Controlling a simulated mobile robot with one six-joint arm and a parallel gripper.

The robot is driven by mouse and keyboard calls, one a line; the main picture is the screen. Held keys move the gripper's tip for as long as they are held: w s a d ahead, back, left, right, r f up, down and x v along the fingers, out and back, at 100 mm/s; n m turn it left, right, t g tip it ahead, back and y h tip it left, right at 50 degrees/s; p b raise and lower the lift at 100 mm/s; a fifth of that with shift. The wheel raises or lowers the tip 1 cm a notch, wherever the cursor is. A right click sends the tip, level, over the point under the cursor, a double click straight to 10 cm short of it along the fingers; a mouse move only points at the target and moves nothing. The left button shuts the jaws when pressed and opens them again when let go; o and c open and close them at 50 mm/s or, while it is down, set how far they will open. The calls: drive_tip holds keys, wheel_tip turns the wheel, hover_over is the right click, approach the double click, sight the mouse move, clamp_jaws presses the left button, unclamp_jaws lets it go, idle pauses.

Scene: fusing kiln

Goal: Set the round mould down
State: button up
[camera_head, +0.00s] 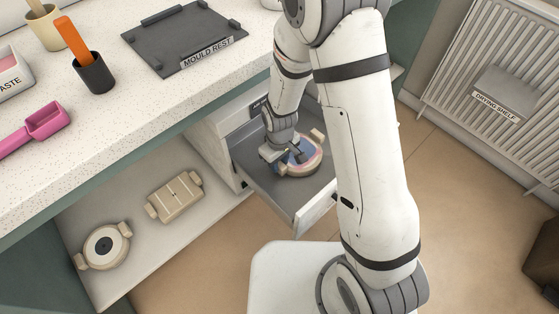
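A round beige mould with a side lug and blue and pink colour inside (308,167) is in the open grey drawer. My gripper (291,158) is down at its left side, over or against the rim. The gripper and wrist cover that side, and I cannot tell whether the fingers are closed on it or whether the mould touches the drawer floor. Another round beige mould with a dark centre (104,246) lies on the low shelf. The dark plate labelled MOULD REST (190,35) is empty on the counter.
A rectangular beige mould (174,196) lies on the low shelf (150,236). The drawer (290,205) juts out over the floor. The speckled counter holds a black cup (94,74) and a pink scoop (45,122). A drying shelf (505,94) is on the right.

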drive_tip(key=o, duration=0.3)
wheel_tip(320, 180, up, 8)
drive_tip(key=shift+f+p, duration=0.1)
drive_tip(key=shift+p, duration=1.1)
drive_tip(key=shift+d+r, duration=0.15)
drive_tip(key=shift+r, duration=0.2)
drive_tip(key=s+d+r+m, duration=0.3)
drive_tip(key=s+d+r, duration=0.1)
drive_tip(key=d+r, duration=0.1)
drive_tip(key=s+d+r+m+t, duration=0.1)
drive_tip(key=s+d+r+m, duration=0.2)
drive_tip(key=d+r, duration=0.3)
drive_tip(key=s+d+r+m, duration=0.3)
drive_tip(key=d+r, duration=0.3)
drive_tip(key=r, duration=0.3)
drive_tip(key=shift+s, duration=0.8)
